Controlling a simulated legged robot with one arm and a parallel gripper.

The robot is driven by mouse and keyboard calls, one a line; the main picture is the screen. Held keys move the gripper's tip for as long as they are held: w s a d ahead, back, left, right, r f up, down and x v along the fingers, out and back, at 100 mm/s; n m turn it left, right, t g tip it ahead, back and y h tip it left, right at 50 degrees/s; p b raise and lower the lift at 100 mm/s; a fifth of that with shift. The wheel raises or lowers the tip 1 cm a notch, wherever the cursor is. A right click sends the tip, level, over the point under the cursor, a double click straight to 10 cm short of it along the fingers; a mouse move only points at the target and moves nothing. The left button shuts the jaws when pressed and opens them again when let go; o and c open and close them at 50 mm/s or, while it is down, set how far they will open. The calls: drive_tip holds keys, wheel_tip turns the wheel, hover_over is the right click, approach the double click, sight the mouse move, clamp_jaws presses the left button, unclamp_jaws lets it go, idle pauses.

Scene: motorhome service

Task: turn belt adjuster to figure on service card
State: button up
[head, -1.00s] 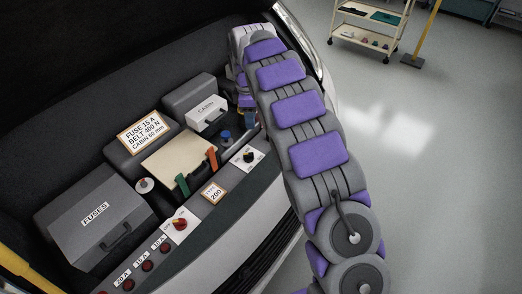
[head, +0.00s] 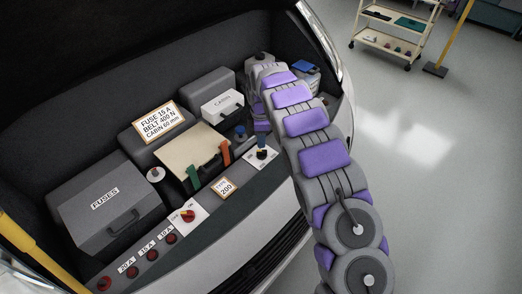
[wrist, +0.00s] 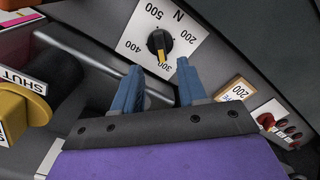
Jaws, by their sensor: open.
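The belt adjuster is a black knob (wrist: 160,42) with a yellow pointer, on a white plate marked N and 200 to 500. In the wrist view its pointer is at 300. It also shows in the head view (head: 262,154). The service card (head: 158,122) reads FUSE 15 A, BELT 400 N, CABIN 60 mm. My gripper (wrist: 160,68) is open and empty, its two blue fingers pointing toward the knob, one on each side of the pointer's line. I cannot tell whether they touch it. In the head view I cannot make out the fingers clearly.
A yellow handle by a SHUT label (wrist: 22,80) is left in the wrist view, near a grey rod (wrist: 95,62). A TYPE 200 plate (head: 224,188), a red rotary switch (head: 188,215) and the grey FUSES box (head: 105,210) lie along the bay. Open floor is right.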

sight(262, 150)
wheel_tip(262, 150, down, 6)
drive_tip(key=shift+d+f+b, duration=0.1)
drive_tip(key=shift+f+b, duration=0.15)
drive_tip(key=shift+b, duration=0.3)
drive_tip(key=shift+c, duration=0.3)
clamp_jaws()
